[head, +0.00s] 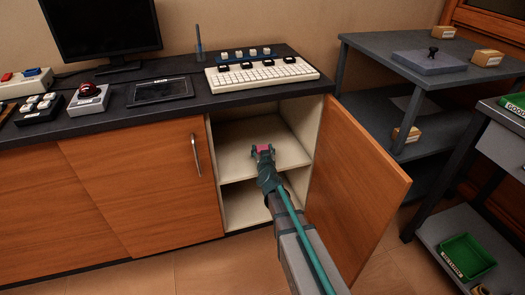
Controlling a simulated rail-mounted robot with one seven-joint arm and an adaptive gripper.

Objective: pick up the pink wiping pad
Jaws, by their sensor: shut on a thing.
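The pink wiping pad (263,149) shows as a small pink patch between the fingers of my gripper (263,151). My gripper is shut on it. My arm reaches into the open cabinet from the front right, and the gripper is over the upper shelf (235,168). The gripper and arm hide much of the pad. I cannot tell whether the pad touches the shelf.
The open cabinet door (355,190) stands close to the right of my arm. The countertop (215,99) above carries a keyboard (262,73), a monitor (100,25) and button boxes. A grey shelf unit (430,115) stands at the right. The cabinet shelf around the gripper looks clear.

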